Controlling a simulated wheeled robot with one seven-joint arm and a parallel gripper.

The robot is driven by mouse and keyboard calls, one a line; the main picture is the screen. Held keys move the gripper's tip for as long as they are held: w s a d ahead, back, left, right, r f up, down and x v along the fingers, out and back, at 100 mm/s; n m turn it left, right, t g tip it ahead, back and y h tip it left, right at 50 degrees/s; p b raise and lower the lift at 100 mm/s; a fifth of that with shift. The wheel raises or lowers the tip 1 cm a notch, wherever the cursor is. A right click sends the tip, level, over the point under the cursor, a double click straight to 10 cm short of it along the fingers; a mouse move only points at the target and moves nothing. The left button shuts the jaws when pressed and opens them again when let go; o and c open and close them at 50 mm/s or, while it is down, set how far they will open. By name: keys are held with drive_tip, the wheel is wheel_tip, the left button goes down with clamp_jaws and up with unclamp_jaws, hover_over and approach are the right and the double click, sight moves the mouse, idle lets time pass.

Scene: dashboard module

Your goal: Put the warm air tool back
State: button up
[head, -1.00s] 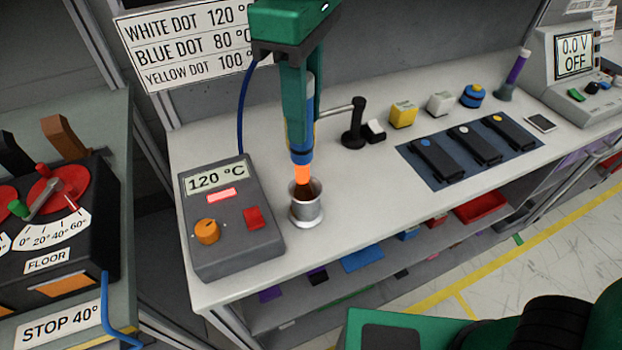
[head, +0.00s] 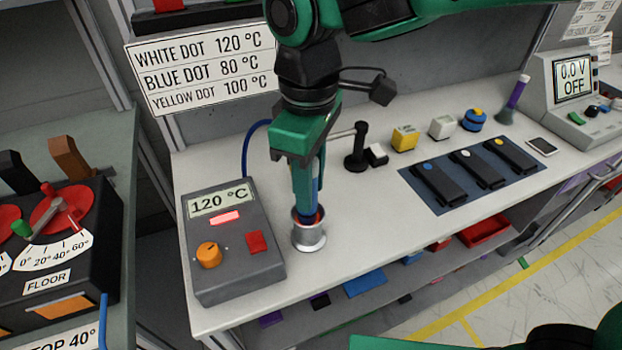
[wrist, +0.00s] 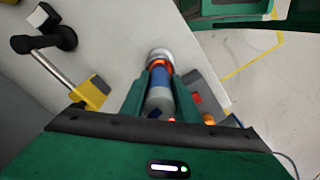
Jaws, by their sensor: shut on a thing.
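The warm air tool (head: 317,186) is a blue and grey cylinder held nearly upright in my gripper (head: 307,205). Its nozzle end is inside the mouth of a small metal cup-shaped holder (head: 309,237) on the bench, with an orange-red glow at the rim. In the wrist view my gripper (wrist: 160,82) is shut around the tool (wrist: 159,100), and the glow shows between it and the holder (wrist: 159,56). The fingers hide part of the tool. Whether it rests on the holder's bottom cannot be seen.
A grey control box (head: 234,247) reading 120 °C stands close left of the holder, with a blue cable (head: 246,150) behind. A black post with a rod (head: 355,150) stands behind right; a yellow part (wrist: 90,94) is at the rod's end.

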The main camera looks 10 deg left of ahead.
drive_tip(key=shift+f, duration=0.1)
drive_tip(key=o, duration=1)
drive_tip(key=shift+o, duration=0.2)
wheel_tip(320, 180, up, 12)
drive_tip(key=shift+r, duration=0.1)
